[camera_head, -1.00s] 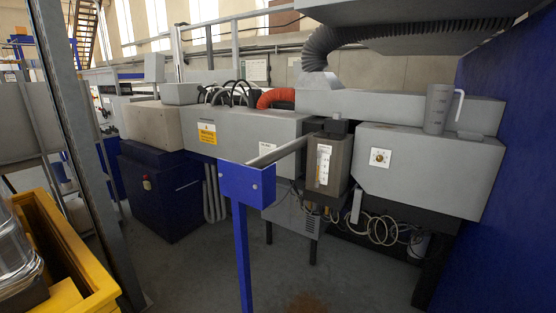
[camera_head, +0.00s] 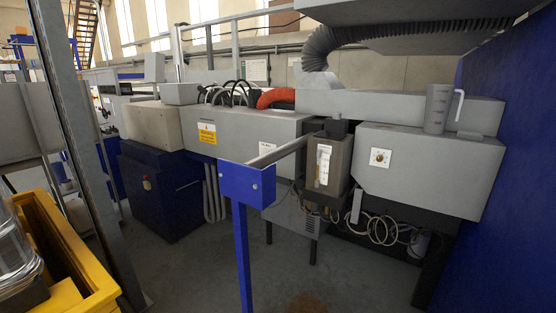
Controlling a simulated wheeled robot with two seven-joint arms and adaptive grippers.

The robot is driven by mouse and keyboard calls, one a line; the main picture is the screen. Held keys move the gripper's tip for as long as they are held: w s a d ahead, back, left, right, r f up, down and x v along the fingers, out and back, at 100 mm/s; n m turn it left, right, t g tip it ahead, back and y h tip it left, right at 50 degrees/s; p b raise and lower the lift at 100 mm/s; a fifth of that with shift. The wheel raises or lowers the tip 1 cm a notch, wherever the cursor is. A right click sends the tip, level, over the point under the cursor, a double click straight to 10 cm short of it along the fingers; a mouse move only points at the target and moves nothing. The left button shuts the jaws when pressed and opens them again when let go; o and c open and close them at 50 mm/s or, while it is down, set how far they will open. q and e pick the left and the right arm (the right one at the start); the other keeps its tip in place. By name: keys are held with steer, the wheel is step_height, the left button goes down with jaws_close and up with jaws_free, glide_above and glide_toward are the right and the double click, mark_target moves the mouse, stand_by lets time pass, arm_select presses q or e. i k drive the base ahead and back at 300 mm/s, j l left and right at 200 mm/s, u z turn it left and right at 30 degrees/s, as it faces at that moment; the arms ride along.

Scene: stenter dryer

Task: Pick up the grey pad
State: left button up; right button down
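A small flat grey piece (camera_head: 469,135) lies on top of the grey machine housing (camera_head: 430,172) at the right, just right of a grey measuring jug. It may be the grey pad, but it is too small to be sure. No other pad shows clearly. Neither of my grippers is in view.
The grey measuring jug (camera_head: 438,108) stands on the housing. A blue post (camera_head: 243,190) with a rail stands in front of the machine. A yellow bin (camera_head: 75,255) is at the lower left, by a grey upright. A blue panel (camera_head: 515,170) closes the right side. Bare floor lies between.

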mark_target(463, 134)
steer(key=z, duration=1.35)
